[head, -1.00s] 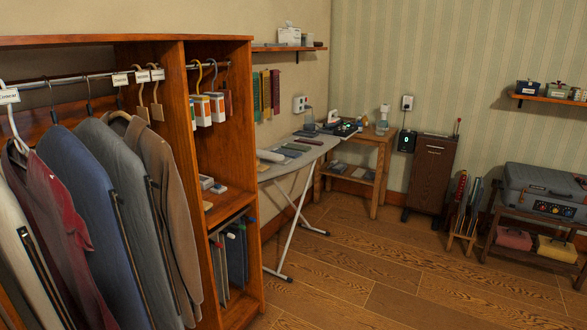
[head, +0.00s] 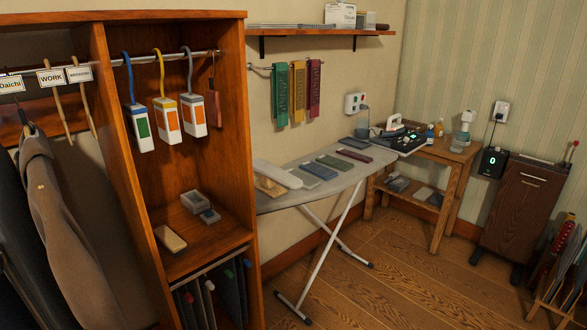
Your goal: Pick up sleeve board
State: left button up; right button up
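A narrow pale padded board on a light wooden base, which looks like the sleeve board (head: 277,174), lies at the near left end of the ironing board (head: 313,193). The wardrobe's side panel stands close to its left end. Neither of my grippers is in view.
The open wardrobe (head: 240,120) with hanging garments and tagged hangers fills the left. A wall shelf (head: 315,32) is above the ironing board. A wooden side table (head: 452,155) holds an iron (head: 394,125). Wooden floor (head: 410,255) is clear in front.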

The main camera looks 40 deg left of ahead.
aim_at(270, 174)
jog(key=i+u, duration=0.4)
jog(key=i+l+u, duration=0.15)
jog(key=u, duration=0.2)
jog(key=i+l+u, duration=0.25)
jog(key=u, duration=0.15)
jog(key=i+l+u, duration=0.25)
jog(key=u, duration=0.15)
